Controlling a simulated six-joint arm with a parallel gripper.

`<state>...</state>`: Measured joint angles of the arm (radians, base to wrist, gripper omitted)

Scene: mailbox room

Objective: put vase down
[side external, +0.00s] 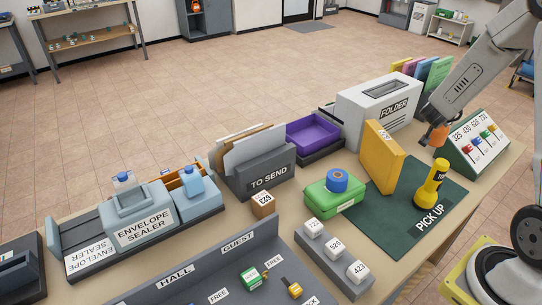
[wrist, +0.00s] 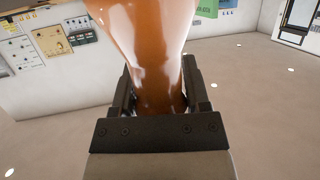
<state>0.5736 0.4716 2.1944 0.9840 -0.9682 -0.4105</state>
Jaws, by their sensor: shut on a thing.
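The vase (wrist: 152,40) is a glossy orange-brown vessel that fills the upper middle of the wrist view. My gripper (wrist: 158,92) is shut on its narrower part, with a dark finger on either side. In the side external view, the orange vase (side external: 438,134) shows small at the end of my arm, near my gripper (side external: 432,120). It appears above the back part of the dark green PICK UP mat (side external: 385,218), between the yellow upright box and the switch panel. I cannot tell whether its base touches anything.
A yellow flashlight (side external: 430,186) stands on the mat. The front middle of the mat is bare.

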